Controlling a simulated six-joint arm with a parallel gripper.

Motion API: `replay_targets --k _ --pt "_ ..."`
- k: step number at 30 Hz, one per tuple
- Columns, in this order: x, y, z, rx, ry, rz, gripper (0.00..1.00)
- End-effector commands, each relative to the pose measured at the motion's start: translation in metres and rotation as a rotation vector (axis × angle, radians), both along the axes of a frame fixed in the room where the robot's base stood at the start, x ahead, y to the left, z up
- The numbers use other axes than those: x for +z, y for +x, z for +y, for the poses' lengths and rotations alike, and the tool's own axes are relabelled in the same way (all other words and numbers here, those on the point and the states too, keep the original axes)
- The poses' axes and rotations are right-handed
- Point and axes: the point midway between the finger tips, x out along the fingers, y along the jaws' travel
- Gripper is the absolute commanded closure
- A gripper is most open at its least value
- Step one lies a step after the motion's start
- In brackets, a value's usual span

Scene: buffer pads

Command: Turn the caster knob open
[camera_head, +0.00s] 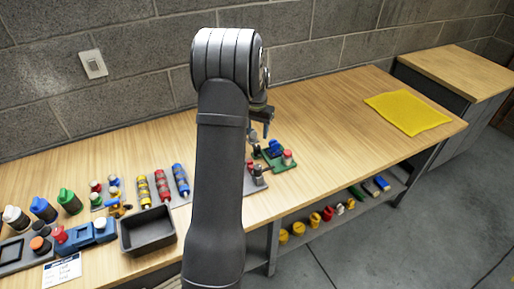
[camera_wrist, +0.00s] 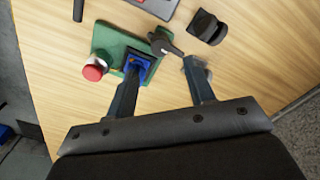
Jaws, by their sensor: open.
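In the camera_wrist view a dark grey knob with a lever-like arm (camera_wrist: 164,43) lies just beyond the gap between my fingers, at the edge of a green plate. A black, rounded caster-like piece (camera_wrist: 207,27) sits to its right on the table. I cannot tell for sure which of the two is the caster knob. My gripper (camera_wrist: 165,70) is open, with nothing held. In the camera_head view my gripper (camera_head: 263,118) hangs above this group; touching cannot be told.
The green plate (camera_wrist: 107,42) carries a red button (camera_wrist: 94,69). Bottles, coloured rollers and a black tray (camera_head: 148,232) stand to the left. A yellow cloth (camera_head: 408,111) lies at the right. The bench is clear between the cloth and the plate. A wall runs behind.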

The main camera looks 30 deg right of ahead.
Motion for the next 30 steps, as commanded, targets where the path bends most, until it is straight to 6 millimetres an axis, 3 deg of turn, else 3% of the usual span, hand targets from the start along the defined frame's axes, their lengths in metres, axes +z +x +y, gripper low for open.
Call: replay_targets --k 6,12,25,26,30 --pt "-0.048 0.000 0.000 0.000 0.002 0.003 0.51" --pt "-0.077 0.000 0.000 0.000 0.001 0.001 0.51" --pt "-0.088 0.000 0.000 0.000 -0.001 -0.001 0.51" --pt "-0.088 0.000 0.000 0.000 -0.001 -0.001 0.53" --pt "-0.088 0.000 0.000 0.000 -0.001 -0.001 0.81"
